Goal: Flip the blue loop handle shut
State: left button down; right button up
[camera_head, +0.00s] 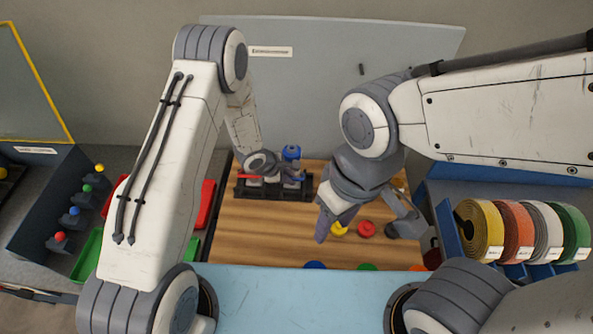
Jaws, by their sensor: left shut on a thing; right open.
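A dark fixture (275,191) stands at the back of the wooden board, with a red part (249,176) at its left. A blue part (291,153), which looks like the blue loop handle, stands up at the fixture's right side. My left gripper (292,174) is at the fixture, right by the blue part, and looks shut on it. The fingertips are small and partly hidden, so the exact grip and the handle's angle are hard to tell. My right gripper (364,222) is open and empty over the right part of the board, its fingers spread wide.
Red (366,229) and yellow (339,229) round pieces lie under my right gripper. Blue (315,265) and green (367,267) ones sit at the board's front edge. Tape rolls (480,228) stand at right. Bins with coloured knobs are at left. The board's left front (250,235) is clear.

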pick_arm(q)
jog(key=shift+w+d+g, duration=0.15)
jog(key=shift+d+g, duration=0.05)
jog(key=shift+g, duration=0.1)
pick_arm(e)
jog(key=shift+d+r, duration=0.35)
jog(key=shift+r, duration=0.1)
pick_arm(q)
jog(key=c, duration=0.9)
grip_release()
jog(key=shift+a+r, duration=0.1)
jog(key=shift+r, duration=0.05)
jog(key=shift+a+r, duration=0.1)
jog(key=shift+r, duration=0.15)
jog(key=v, duration=0.9)
jog(key=shift+s+a+r, duration=0.15)
jog(key=shift+s+r, duration=0.15)
pick_arm(e)
jog(key=shift+f, duration=0.1)
jog(key=shift+f, duration=0.1)
